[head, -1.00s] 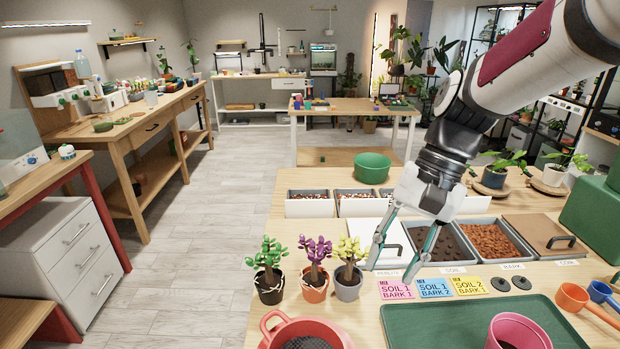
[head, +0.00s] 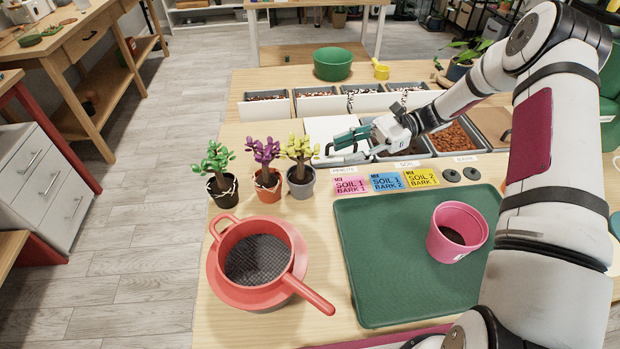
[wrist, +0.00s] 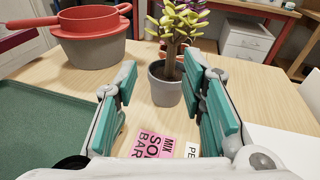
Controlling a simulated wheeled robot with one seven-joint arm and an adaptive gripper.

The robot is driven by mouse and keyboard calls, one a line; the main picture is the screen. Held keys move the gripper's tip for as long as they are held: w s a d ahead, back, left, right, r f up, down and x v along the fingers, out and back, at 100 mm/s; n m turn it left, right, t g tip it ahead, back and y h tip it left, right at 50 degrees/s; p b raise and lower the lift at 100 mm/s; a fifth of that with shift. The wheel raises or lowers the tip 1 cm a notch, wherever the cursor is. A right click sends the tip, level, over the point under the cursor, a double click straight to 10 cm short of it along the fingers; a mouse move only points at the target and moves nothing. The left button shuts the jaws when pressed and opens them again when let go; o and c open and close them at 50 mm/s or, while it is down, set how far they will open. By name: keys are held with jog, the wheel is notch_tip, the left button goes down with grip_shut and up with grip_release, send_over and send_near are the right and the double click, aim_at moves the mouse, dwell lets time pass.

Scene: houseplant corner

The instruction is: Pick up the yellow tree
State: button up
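The yellow tree (head: 300,150) is a small plant with yellow leaves in a grey pot (head: 301,183). It stands upright on the table, rightmost in a row of three small trees. In the wrist view the yellow tree (wrist: 176,24) and its grey pot (wrist: 165,84) show ahead, between my fingers in the picture. My gripper (head: 326,148) is open and points left toward the tree, just to its right. In the wrist view my gripper (wrist: 168,88) has its teal fingers apart with nothing held. The fingers appear short of the pot.
A purple tree (head: 264,152) and a green tree (head: 216,160) stand left of it. A red sieve (head: 300,262) and green tray (head: 365,290) lie in front. Mix cards (head: 386,182) and white-fronted soil bins (head: 318,105) are to the right and behind.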

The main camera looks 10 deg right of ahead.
jog(key=d+f+y, duration=0.1)
jog(key=w+f+m+t, duration=0.1)
jog(key=shift+w+d+f+y, duration=0.2)
jog(key=shift+d+f+y, duration=0.1)
jog(key=shift+d+y, duration=0.1)
jog(key=p, duration=0.2)
send_near(301, 162)
jog(key=a, duration=0.4)
jog(key=shift+m, duration=0.3)
jog(key=shift+s+a+f+p, duration=0.15)
jog(key=shift+s+a+p, duration=0.2)
jog(key=shift+a, duration=0.65)
jog(key=shift+s+a+f+p, duration=0.2)
jog(key=shift+a+p, duration=0.15)
jog(key=shift+a, duration=0.6)
jog(key=shift+s+a+f+p, duration=0.1)
jog(key=shift+s+a+p, duration=0.25)
jog(key=shift+a, duration=0.65)
jog(key=shift+w, duration=0.1)
grip_shut()
